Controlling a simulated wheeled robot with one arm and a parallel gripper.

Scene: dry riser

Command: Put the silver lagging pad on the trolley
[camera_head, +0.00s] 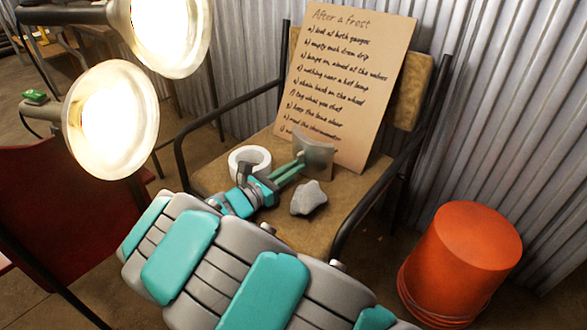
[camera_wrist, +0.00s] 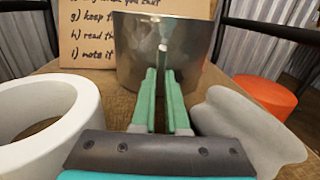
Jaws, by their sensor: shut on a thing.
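The silver lagging pad (camera_head: 317,157) is a curved, shiny grey sheet above the seat of a chair (camera_head: 215,177), in front of a propped note board. My gripper (camera_head: 299,164) is shut on its near edge. In the wrist view the pad (camera_wrist: 135,50) stands upright, with the green fingers of my gripper (camera_wrist: 163,75) pinching it at the middle. I cannot tell whether its lower edge touches the seat. I cannot make out a trolley for certain in either view.
A white ring (camera_head: 236,158) lies left of my gripper and a grey lump (camera_head: 309,199) right of it. The note board (camera_head: 345,80) leans behind. Two lit lamps (camera_head: 110,118) hang at left. An orange bucket (camera_head: 465,260) stands right, by the corrugated wall.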

